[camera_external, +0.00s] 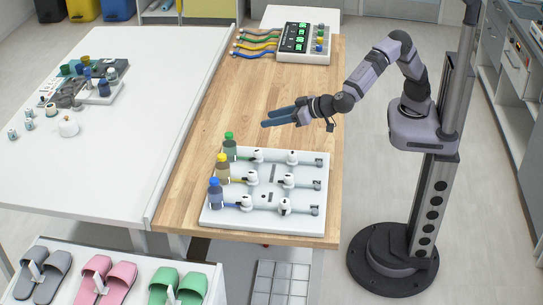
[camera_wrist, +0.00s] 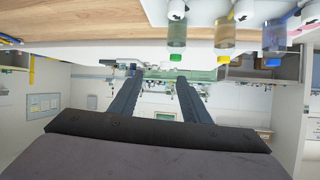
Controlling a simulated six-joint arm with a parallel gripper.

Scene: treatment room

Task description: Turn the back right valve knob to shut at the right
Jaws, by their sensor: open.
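The white valve board (camera_external: 265,222) lies on the wooden table in the external view, with three rows running left to right. The knob at the back right of the picture (camera_external: 292,157) is white with a dark mark; its exact angle is too small to tell. Another white knob (camera_external: 258,155) sits left of it in the same row, beside a green-capped bottle (camera_external: 229,146). My gripper (camera_external: 265,117) is open and empty, above and behind the board, pointing left. In the wrist view my gripper (camera_wrist: 159,76) shows two spread fingers with nothing between; the knobs there are partly cut off by the top edge.
Yellow-capped (camera_external: 222,168) and blue-capped (camera_external: 215,193) bottles stand at the board's left edge. A device with green displays (camera_external: 304,42) and colored cables stands at the table's far end. The wooden table (camera_external: 225,100) is clear between it and the board.

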